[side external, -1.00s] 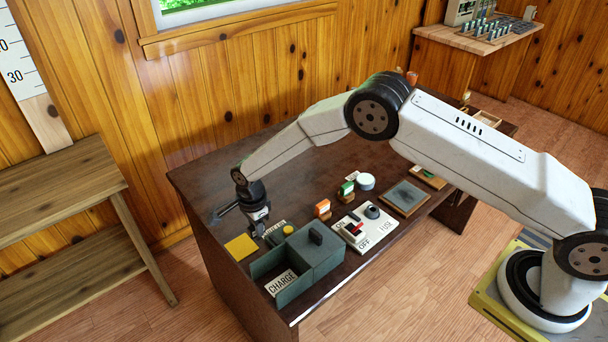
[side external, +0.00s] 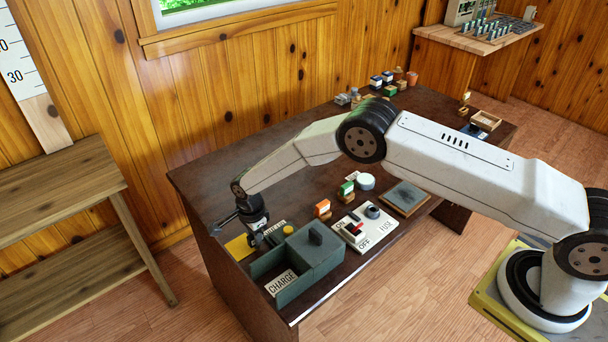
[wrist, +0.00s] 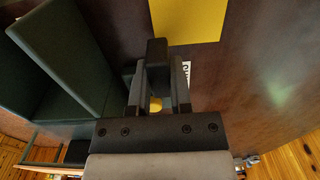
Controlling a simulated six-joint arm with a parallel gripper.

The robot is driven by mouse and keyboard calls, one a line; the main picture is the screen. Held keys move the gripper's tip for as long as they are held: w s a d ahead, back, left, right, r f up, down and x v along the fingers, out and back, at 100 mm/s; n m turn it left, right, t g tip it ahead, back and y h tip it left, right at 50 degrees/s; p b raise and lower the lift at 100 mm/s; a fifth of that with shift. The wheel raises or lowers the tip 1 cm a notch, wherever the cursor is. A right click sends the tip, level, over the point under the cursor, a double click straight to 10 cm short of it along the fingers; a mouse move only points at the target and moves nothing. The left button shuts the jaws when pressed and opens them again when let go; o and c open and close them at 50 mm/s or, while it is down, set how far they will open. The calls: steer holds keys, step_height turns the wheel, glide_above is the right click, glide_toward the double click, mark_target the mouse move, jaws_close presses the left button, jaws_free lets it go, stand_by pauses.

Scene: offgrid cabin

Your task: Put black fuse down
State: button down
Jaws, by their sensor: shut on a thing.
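My gripper (wrist: 157,88) is shut on the black fuse (wrist: 157,52), a dark block sticking out between the fingers in the wrist view. In the side view my gripper (side external: 257,238) is low over the left end of the dark table, just behind the green-grey box. The fuse is hard to make out there, and I cannot tell whether it touches the table. A yellow square (side external: 238,248) lies flat beside the gripper, partly covered by it; it also shows ahead of the fuse in the wrist view (wrist: 185,18).
The open green-grey box (side external: 263,268) with a CHARGE label stands close to the gripper. A switch panel (side external: 378,233), an orange-topped block (side external: 322,208) and a green-topped block (side external: 346,189) are to the right. The table's back left is clear.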

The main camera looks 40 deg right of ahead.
steer(key=shift+f, duration=0.15)
steer(key=c, duration=0.5)
jaws_free()
steer(key=shift+c, duration=0.2)
steer(key=shift+r, duration=0.2)
step_height(320, 180, up, 12)
stand_by(0.4)
